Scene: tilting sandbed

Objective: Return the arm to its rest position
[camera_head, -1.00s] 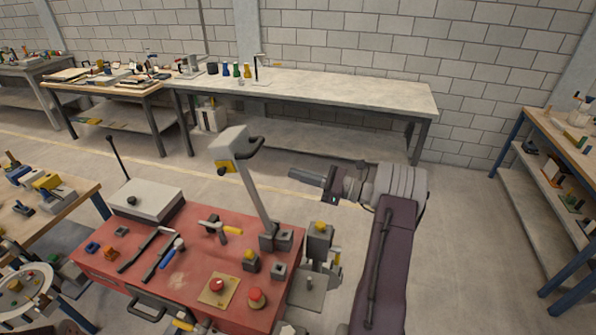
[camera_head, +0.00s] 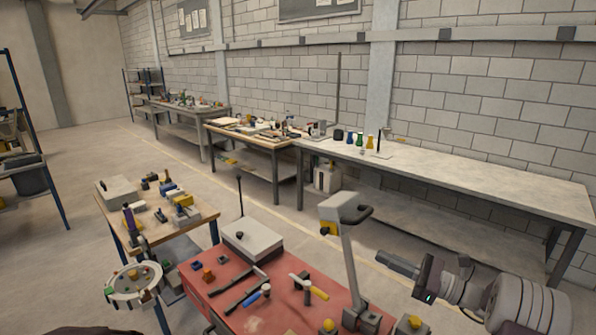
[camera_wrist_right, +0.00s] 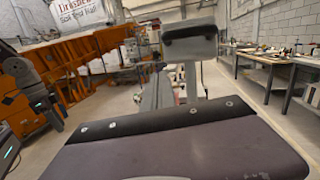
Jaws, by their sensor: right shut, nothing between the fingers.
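My right gripper (camera_head: 396,264) is at the lower right of the head view, its dark fingers shut and pointing left with nothing between them. Its grey wrist and arm come in from the lower right corner. The gripper appears to the right of the grey upright post (camera_head: 352,262) with a black handle, apart from it in the picture. In the right wrist view, a dark panel, probably part of my own arm, fills the lower half; no fingers show there. My left gripper is not in view.
A red bench (camera_head: 222,291) with tools and a grey box (camera_head: 252,246) stands at bottom centre. A long pale workbench (camera_head: 470,185) runs along the brick wall. A wooden table (camera_head: 185,230) stands left. Orange machinery (camera_wrist_right: 75,65) shows in the wrist view. The left floor is open.

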